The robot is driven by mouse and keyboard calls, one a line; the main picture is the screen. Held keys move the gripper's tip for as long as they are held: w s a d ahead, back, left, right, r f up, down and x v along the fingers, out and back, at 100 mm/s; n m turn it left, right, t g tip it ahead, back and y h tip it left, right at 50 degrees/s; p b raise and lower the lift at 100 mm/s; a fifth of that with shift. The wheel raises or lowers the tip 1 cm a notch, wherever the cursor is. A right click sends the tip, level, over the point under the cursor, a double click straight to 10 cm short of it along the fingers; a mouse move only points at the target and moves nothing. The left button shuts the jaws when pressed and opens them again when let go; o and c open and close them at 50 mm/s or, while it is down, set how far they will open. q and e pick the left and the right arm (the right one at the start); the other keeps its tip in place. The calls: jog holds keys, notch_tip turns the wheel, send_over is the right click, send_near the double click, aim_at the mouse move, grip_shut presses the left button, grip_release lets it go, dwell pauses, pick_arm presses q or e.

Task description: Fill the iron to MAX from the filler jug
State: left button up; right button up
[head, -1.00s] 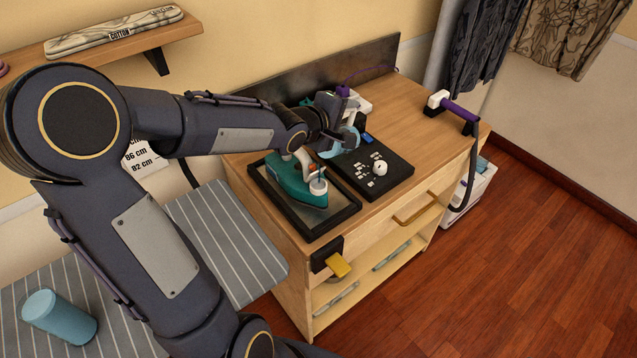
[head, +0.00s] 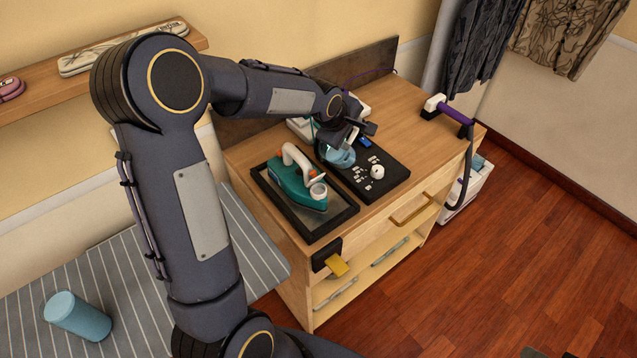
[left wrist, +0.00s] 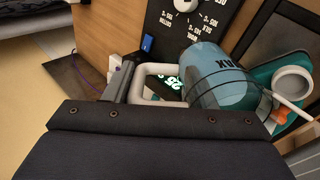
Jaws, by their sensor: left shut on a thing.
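The teal iron (head: 288,183) with a white handle stands in a dark-framed tray (head: 330,224) on the cabinet top. Its round white filler opening (head: 318,191) faces up at the near right end. My left gripper (head: 350,136) is shut on the light-blue filler jug (head: 340,158), behind and right of the iron. In the left wrist view the jug (left wrist: 218,78) shows "MAX" lettering, a white loop handle (left wrist: 152,84) and a thin white spout near the iron's filler opening (left wrist: 293,82). The water levels in jug and iron cannot be read.
A black panel (head: 388,182) with white markings and a white knob (head: 378,171) lies right of the iron. A purple-handled tool (head: 455,112) is at the right edge. The cabinet top between is clear.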

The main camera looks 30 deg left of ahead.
aim_at(351, 140)
pick_arm(q)
jog(key=shift+g, duration=0.9)
jog(key=x, duration=0.5)
jog(key=shift+s+f, duration=0.1)
jog(key=shift+s, duration=0.2)
jog(key=w+g+p, duration=0.1)
jog(key=p, duration=0.1)
jog(key=w+f+g+p, duration=0.1)
jog(key=p, duration=0.2)
jog(key=shift+d+y, duration=0.1)
jog(key=shift+y, duration=0.3)
jog(key=shift+w+d+f+g, duration=0.1)
jog(key=shift+w+f+g, duration=0.15)
jog(key=shift+f+g, duration=0.25)
jog(key=shift+w+f+g, duration=0.25)
jog(key=shift+w+g, duration=0.05)
jog(key=shift+g, duration=0.3)
jog(key=shift+w+f+g, duration=0.3)
jog(key=shift+f+g, duration=0.3)
jog(key=shift+g, duration=0.1)
